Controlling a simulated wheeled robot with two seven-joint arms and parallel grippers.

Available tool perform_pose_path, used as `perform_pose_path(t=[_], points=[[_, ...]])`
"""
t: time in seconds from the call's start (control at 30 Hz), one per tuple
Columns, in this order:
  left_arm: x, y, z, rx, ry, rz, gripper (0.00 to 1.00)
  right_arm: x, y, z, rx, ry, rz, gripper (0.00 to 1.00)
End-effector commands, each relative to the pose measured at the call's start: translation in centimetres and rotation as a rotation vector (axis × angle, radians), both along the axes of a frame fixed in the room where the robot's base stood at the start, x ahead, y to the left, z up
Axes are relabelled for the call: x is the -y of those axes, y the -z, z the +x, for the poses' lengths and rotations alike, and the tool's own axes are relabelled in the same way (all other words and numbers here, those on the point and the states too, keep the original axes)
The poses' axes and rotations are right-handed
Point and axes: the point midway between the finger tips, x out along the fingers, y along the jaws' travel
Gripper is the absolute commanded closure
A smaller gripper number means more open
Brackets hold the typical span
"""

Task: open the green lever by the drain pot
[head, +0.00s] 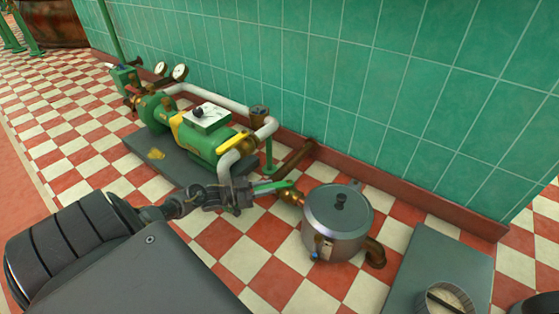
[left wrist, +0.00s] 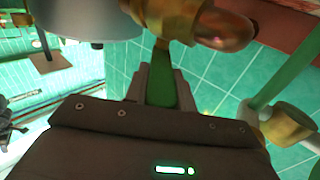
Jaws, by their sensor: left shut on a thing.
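The drain pot (head: 338,222) is a grey lidded metal pot on the checkered floor, right of centre in the head view. A brass valve (head: 290,194) sits at its left side, and the green lever (head: 270,186) points left from it. My left gripper (head: 248,190) is shut on the green lever. In the left wrist view the lever (left wrist: 162,80) runs between the two fingers up to the brass fitting (left wrist: 200,22). The pot's grey side (left wrist: 85,18) shows at top left there. The fingers hide part of the lever. My right gripper is not in view.
A green tiled wall (head: 330,80) closes the back. A grey plate (head: 440,262) with a bucket (head: 445,298) lies at right.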

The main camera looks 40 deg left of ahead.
Motion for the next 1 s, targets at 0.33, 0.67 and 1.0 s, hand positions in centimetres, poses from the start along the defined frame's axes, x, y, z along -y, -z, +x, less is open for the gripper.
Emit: perform_pose_path(t=[0.33,0.67,1.0], points=[[-0.56,0.06,-0.39,-0.001,0.004,0.001,1.00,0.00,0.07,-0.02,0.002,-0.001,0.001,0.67],[-0.42,0.06,-0.22,0.000,0.006,0.001,0.53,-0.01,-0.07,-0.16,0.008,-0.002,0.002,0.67],[-0.40,-0.85,-0.20,0.001,0.007,0.001,0.53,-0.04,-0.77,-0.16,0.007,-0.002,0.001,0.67]])
